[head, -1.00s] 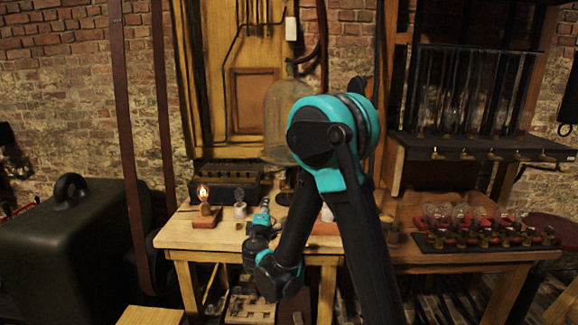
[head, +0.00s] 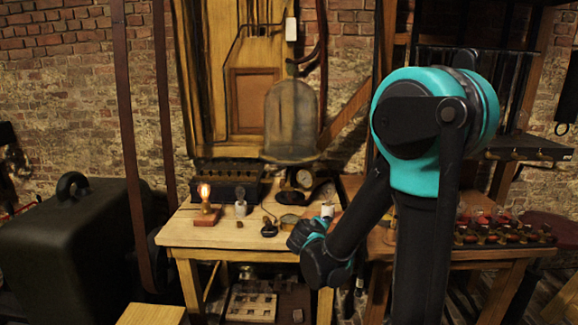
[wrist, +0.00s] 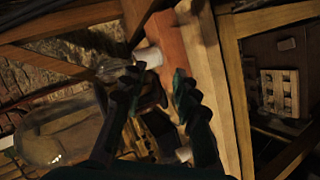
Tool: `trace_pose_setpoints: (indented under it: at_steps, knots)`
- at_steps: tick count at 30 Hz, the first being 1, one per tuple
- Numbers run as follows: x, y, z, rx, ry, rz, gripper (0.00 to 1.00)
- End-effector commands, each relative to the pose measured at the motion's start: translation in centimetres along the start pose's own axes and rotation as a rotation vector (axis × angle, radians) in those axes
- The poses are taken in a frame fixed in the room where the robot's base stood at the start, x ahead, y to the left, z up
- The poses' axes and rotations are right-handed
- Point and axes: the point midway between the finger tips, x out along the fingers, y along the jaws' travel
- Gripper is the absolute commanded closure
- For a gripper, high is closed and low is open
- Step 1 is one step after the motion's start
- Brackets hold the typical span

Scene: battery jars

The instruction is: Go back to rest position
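My arm is bent in front of the wooden table (head: 240,240), its wrist low at the table's front edge. My gripper's fingers show in the wrist view (wrist: 158,92); they are apart with nothing held between them. In the head view the fingers are hidden or too small to make out. A white cylinder (head: 327,210) stands on the table just behind my wrist. A white cylinder with a clear glass piece (wrist: 149,58) also shows beyond the fingers in the wrist view, by a reddish board (wrist: 174,45).
A lit bulb on a red base (head: 205,215), a small white holder (head: 240,209), a black knob-like piece (head: 269,228) and a gauge (head: 304,179) stand on the table. A glass bell (head: 290,118) is behind. A rack of bulbs (head: 500,235) is at right, a dark case (head: 75,250) at left.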

Motion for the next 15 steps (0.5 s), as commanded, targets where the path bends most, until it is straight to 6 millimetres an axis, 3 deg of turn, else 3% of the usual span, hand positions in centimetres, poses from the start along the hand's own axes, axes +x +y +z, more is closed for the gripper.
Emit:
trace_pose_setpoints:
  at_steps: [1, 6, 12, 15]
  knots:
    - [-0.4, 0.2, 3.2, 0.066, -0.06, -0.046, 0.7]
    - [-2.8, -1.5, 11.3, 0.292, -0.228, -0.221, 0.7]
    - [-7.6, -5.4, 18.0, 0.564, -0.387, -0.428, 0.7]
    - [-10.1, -7.3, 19.7, 0.681, -0.44, -0.52, 0.7]
